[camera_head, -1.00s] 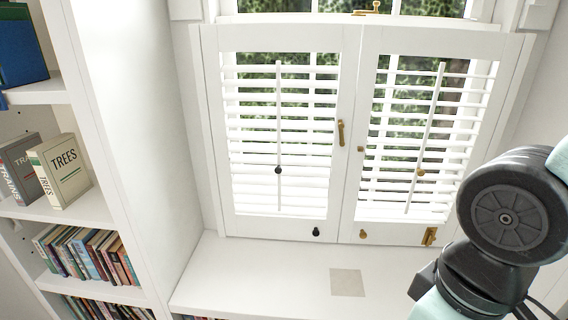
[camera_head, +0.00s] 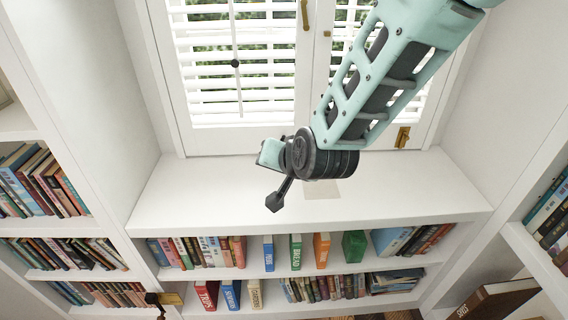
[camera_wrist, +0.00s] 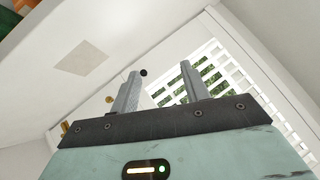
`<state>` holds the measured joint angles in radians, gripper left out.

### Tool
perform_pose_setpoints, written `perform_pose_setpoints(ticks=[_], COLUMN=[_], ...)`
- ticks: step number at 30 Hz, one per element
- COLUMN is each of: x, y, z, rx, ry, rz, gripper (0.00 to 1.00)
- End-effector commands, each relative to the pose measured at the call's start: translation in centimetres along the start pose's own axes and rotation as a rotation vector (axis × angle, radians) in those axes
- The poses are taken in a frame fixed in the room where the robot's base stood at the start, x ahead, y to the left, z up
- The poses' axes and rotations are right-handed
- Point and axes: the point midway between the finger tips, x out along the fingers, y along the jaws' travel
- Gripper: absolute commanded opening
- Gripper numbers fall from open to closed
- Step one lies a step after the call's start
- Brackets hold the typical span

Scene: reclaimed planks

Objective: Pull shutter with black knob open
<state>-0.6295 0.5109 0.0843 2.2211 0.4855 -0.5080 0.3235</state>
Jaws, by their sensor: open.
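The left white louvered shutter (camera_head: 225,140) appears closed against the window in the head view. I cannot tell which knob each is. My gripper (camera_wrist: 160,72) is open and empty, pointing toward the shutters.
A white sill (camera_head: 220,195) lies below the shutters, with a beige square (camera_head: 322,189) on it. Bookshelves stand below and on both sides. A brass latch (camera_head: 402,137) is on the right shutter, which my arm partly covers.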

Motion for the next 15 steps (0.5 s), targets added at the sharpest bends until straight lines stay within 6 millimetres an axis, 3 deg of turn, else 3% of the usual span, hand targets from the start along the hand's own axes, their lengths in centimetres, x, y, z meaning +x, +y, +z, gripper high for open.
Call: perform_pose_setpoints(ticks=[1,6,10,15], x=[4.1,11.4,14.2,15.1], y=[1.9,6.1,8.3,9.4], z=[1.3,0.8,0.7,0.6], rx=[0.037,0.139,0.161,0.160], ry=[0.083,0.416,0.622,0.770], rz=[0.008,0.006,-0.019,-0.052], gripper=[0.46,0.46,0.46,0.46])
